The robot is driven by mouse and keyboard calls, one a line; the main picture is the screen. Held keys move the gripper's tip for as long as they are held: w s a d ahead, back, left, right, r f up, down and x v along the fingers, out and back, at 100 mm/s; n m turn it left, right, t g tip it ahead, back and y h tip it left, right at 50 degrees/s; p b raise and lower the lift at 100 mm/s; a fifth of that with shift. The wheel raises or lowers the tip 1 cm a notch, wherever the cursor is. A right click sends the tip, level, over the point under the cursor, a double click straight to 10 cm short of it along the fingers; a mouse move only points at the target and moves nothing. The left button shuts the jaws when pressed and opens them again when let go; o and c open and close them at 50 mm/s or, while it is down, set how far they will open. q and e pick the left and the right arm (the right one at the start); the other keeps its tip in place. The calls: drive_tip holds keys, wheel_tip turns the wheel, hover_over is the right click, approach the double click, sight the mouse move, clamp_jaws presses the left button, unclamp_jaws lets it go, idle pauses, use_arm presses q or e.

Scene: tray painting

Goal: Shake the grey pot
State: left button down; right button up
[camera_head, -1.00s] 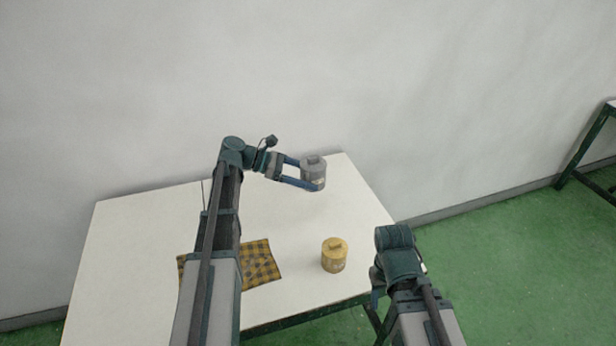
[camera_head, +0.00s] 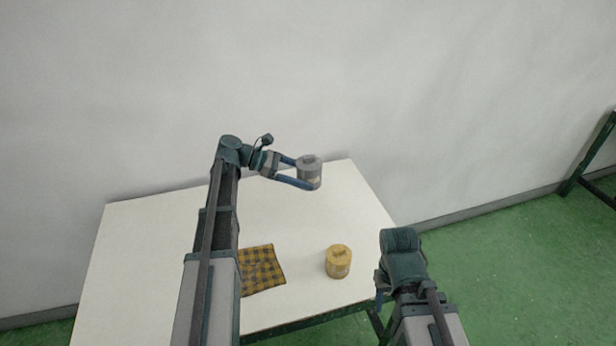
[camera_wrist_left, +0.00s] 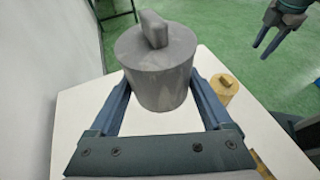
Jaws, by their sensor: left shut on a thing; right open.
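The grey pot (camera_head: 309,166) is a short cylinder with a knobbed lid. My left gripper (camera_head: 307,174) is shut on it, one finger on each side, over the far right part of the table. In the left wrist view the grey pot (camera_wrist_left: 160,72) sits between the two blue fingers, its lid on. It appears held above the white tabletop. My right gripper (camera_head: 380,287) is low at the right, beside the table's edge, partly hidden by its arm. It also shows in the left wrist view (camera_wrist_left: 264,48) with its fingers apart and empty.
A yellow pot (camera_head: 339,264) with a knobbed lid stands on the white table (camera_head: 170,240) near the front right. A yellow-and-black checked cloth (camera_head: 262,270) lies left of it, partly behind my left arm. A wall (camera_head: 330,80) rises behind the table.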

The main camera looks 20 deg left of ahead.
sight(315, 178)
use_arm(q)
drive_tip(key=d, duration=0.6)
drive_tip(key=shift+d, duration=0.3)
drive_tip(key=shift+a, duration=3.55)
drive_tip(key=d, duration=0.7)
drive_tip(key=a, duration=0.7)
drive_tip(key=d, duration=0.7)
drive_tip(key=a, duration=0.7)
drive_tip(key=d, duration=0.7)
drive_tip(key=a, duration=0.6)
drive_tip(key=shift+a, duration=0.5)
drive_tip(key=d, duration=0.7)
drive_tip(key=a, duration=0.7)
drive_tip(key=shift+d, duration=1.85)
drive_tip(key=shift+a, duration=0.1)
